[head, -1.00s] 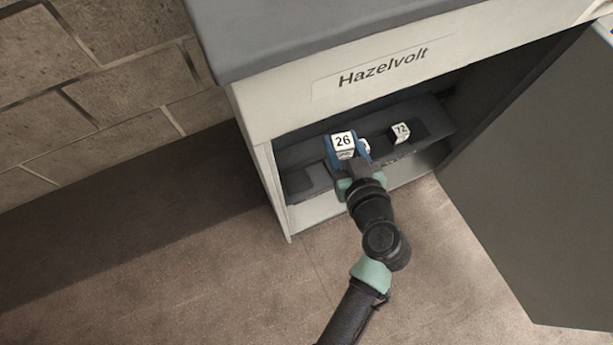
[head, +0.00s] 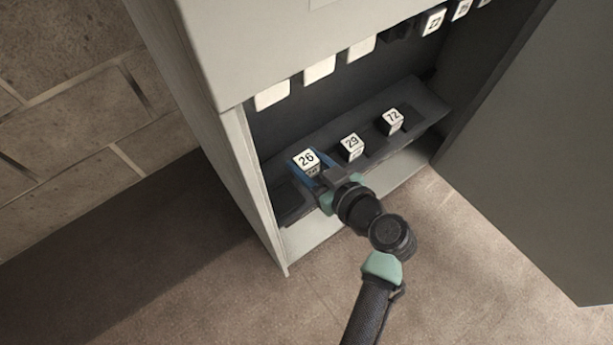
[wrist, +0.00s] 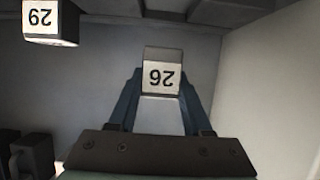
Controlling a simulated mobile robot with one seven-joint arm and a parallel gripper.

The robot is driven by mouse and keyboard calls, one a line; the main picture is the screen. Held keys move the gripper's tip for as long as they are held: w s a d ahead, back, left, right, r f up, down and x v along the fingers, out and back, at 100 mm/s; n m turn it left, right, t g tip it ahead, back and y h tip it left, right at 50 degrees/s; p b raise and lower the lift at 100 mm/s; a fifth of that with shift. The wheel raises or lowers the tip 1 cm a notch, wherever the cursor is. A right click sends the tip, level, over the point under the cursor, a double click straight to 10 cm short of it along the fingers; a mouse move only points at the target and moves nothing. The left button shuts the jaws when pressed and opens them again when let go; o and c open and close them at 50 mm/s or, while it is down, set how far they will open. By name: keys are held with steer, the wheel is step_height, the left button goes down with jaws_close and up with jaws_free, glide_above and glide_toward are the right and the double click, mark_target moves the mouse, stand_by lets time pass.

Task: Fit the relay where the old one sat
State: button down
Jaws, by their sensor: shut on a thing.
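My gripper (head: 311,168) is shut on the white relay marked 26 (head: 306,158), at the left part of the cabinet's lower shelf. In the wrist view the relay 26 (wrist: 161,75) sits between the blue fingers (wrist: 160,95), its label upside down. I cannot tell whether it is clear of the shelf. Above, a row of white relays (head: 320,68) hangs along the cabinet opening. A dark gap (head: 398,30) shows in that row, between a blank-faced relay (head: 361,46) and a numbered one (head: 433,21).
Relays marked 29 (head: 351,147) and 72 (head: 392,121) stand on the dark lower shelf (head: 425,103), right of my gripper. The cabinet's left wall (head: 258,185) is close on the left. The open door (head: 545,165) stands at the right. The floor in front is clear.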

steer(key=shift+f+b, duration=1.2)
steer(key=shift+f, duration=1.15)
steer(key=shift+f, duration=0.15)
steer(key=shift+c, duration=1.7)
jaws_free()
steer(key=shift+r, duration=0.25)
steer(key=p+v, duration=0.4)
steer(key=v, duration=0.8)
steer(key=shift+f+p, duration=0.2)
steer(key=shift+p, duration=0.1)
